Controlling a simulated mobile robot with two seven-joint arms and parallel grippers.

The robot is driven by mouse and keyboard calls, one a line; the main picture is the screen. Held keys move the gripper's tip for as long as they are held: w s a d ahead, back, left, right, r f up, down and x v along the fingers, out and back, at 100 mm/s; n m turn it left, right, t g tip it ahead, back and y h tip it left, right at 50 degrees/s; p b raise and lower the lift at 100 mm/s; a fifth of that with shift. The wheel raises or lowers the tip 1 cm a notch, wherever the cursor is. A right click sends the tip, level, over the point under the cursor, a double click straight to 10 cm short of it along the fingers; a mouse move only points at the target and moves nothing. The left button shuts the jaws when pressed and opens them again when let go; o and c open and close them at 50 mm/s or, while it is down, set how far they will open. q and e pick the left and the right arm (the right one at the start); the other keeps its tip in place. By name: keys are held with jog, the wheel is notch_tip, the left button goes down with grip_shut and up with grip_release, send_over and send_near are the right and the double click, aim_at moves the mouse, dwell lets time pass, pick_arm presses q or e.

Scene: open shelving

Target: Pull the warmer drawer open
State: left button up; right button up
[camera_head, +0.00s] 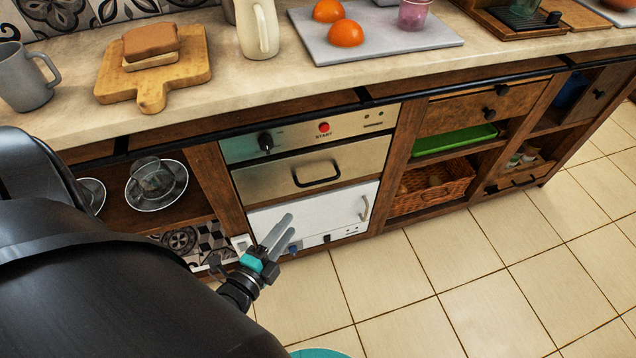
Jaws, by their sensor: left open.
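The warmer drawer appears to be the metal drawer front (288,181) under the control panel. It looks shut flush in the cabinet. Its dark bar handle (318,182) runs across the middle of the front. My left gripper (290,223) is open, with two grey fingers apart and nothing between them. In the picture it lies below and left of the handle, in front of the white door, and does not touch the handle. My right gripper is not in view.
The control panel (290,142) has a black knob and a red START button. Below the drawer is a white door (330,205) with an upright handle. A black rail (455,82) runs along the counter front. The tiled floor (460,270) at right is clear.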

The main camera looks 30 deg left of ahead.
pick_arm(q)
jog(key=w+a+f+b, duration=0.1)
jog(key=w+b, duration=0.4)
jog(key=w, duration=1)
jog(key=shift+f+b, duration=0.4)
jog(key=shift+f, duration=0.05)
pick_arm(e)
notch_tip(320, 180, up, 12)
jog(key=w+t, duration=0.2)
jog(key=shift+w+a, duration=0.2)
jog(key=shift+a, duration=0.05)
pick_arm(q)
jog(key=shift+c, duration=0.3)
grip_shut()
